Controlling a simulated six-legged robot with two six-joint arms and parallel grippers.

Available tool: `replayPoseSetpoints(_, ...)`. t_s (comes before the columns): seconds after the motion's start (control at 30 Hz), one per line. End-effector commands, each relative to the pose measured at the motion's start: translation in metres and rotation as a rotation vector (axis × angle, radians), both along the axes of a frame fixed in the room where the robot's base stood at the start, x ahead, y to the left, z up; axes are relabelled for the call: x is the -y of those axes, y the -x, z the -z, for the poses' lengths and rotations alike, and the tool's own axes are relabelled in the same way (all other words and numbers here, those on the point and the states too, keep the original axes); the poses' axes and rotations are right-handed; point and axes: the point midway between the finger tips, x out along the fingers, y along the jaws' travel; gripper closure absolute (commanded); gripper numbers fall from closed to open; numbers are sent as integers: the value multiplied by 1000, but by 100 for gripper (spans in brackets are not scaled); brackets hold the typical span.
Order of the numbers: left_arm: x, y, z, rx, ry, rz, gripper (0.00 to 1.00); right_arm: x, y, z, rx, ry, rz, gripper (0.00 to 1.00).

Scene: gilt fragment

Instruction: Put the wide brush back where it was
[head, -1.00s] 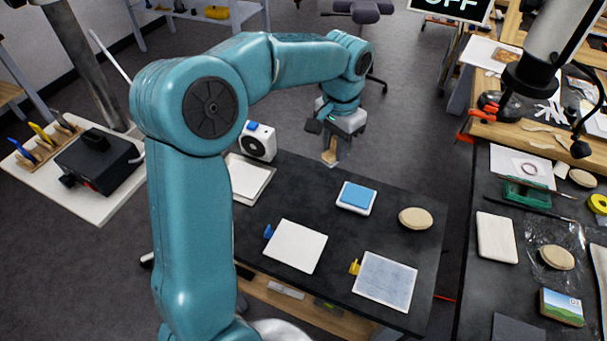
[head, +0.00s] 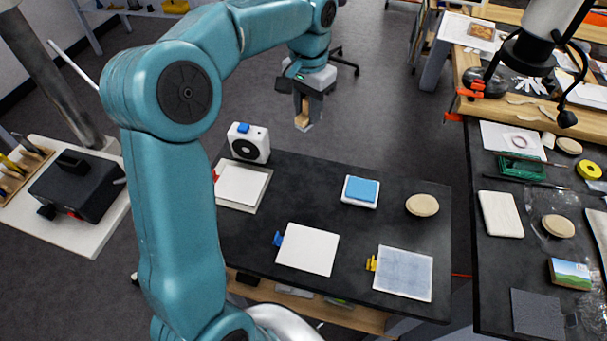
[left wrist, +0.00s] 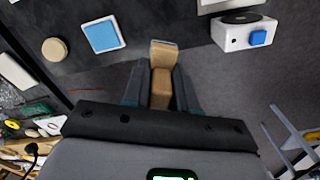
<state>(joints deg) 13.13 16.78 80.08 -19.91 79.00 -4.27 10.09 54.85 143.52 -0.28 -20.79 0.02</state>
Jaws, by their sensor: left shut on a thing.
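My left gripper (head: 305,92) is shut on the wide brush (head: 302,120), a light wooden piece with a broad pale end pointing down in the head view. It is held in the air past the far edge of the dark table (head: 320,210), over the floor. In the left wrist view the brush (left wrist: 162,77) sits between the two fingers (left wrist: 160,92), its broad end reaching beyond them. The fingers hide part of it.
The table bears a white box with a round black grille (head: 249,143), a blue pad on a white dish (head: 361,191), a round tan disc (head: 422,205), a white square (head: 307,249) and a grey-blue square (head: 403,273). A cluttered bench (head: 503,255) stands at right.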

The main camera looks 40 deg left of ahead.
Motion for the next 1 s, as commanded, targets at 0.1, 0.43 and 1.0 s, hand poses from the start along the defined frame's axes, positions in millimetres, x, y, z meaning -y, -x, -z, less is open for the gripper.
replayPoseSetpoints(0.1, -3, 2, 10, -4, 0, -13, 98, 0, 0, 2, 0, 0, 0, 57)
replayPoseSetpoints(0.43, 0, 2, 102, -8, 2, -12, 98, 0, 0, 0, 0, 0, 0, 57)
replayPoseSetpoints(1.0, -3, 1, 193, -3, 1, -11, 98, 0, 0, -7, 0, 0, 0, 57)
